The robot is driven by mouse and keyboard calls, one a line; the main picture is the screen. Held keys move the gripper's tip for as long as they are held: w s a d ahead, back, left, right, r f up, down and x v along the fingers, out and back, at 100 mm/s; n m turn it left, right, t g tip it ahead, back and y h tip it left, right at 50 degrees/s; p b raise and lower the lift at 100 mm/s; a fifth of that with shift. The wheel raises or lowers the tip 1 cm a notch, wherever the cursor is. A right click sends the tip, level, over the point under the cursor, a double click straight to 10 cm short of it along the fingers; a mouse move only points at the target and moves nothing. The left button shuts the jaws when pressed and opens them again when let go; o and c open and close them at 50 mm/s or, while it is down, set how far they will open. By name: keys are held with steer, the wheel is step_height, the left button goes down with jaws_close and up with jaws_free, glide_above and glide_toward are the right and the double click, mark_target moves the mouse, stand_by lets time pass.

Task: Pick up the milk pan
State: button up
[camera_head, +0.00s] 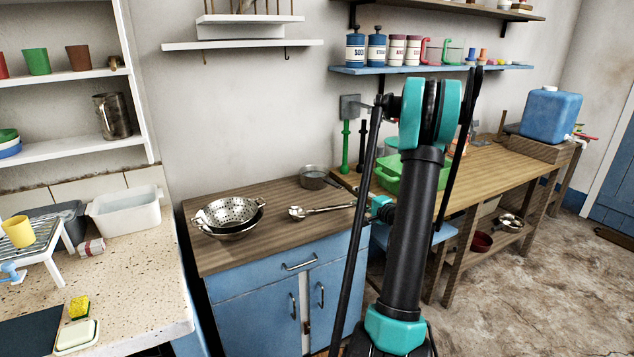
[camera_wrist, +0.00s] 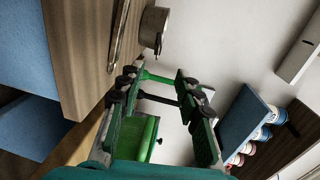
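The milk pan (camera_head: 313,177) is a small grey metal pan. It stands upright at the back of the wooden top of the blue cabinet, near the wall. In the wrist view, which is turned sideways, the pan (camera_wrist: 152,27) shows at the top, with a dark part, perhaps its handle, pointing down the picture. My gripper (camera_wrist: 160,88) is open, with its fingers well apart and nothing between them. The pan lies beyond the fingertips and apart from them. In the head view my arm hides most of the gripper.
A colander in a bowl (camera_head: 228,216) and a long ladle (camera_head: 320,210) lie on the cabinet's wooden top (camera_head: 265,240). A green tub (camera_head: 402,172) stands on the workbench (camera_head: 490,165) to the right. A blue wall shelf (camera_head: 440,69) with canisters hangs above.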

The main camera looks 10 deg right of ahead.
mark_target(336, 184)
steer(key=x, duration=1.1)
steer(key=shift+w+a+f, duration=0.1)
steer(key=shift+w+f, duration=0.05)
steer(key=shift+w, duration=0.15)
steer(key=shift+d+f+x, duration=0.1)
steer(key=shift+d+x, duration=0.05)
steer(key=shift+x, duration=1.15)
steer(key=shift+d+f+x, duration=0.1)
steer(key=shift+x, duration=1.15)
jaws_close()
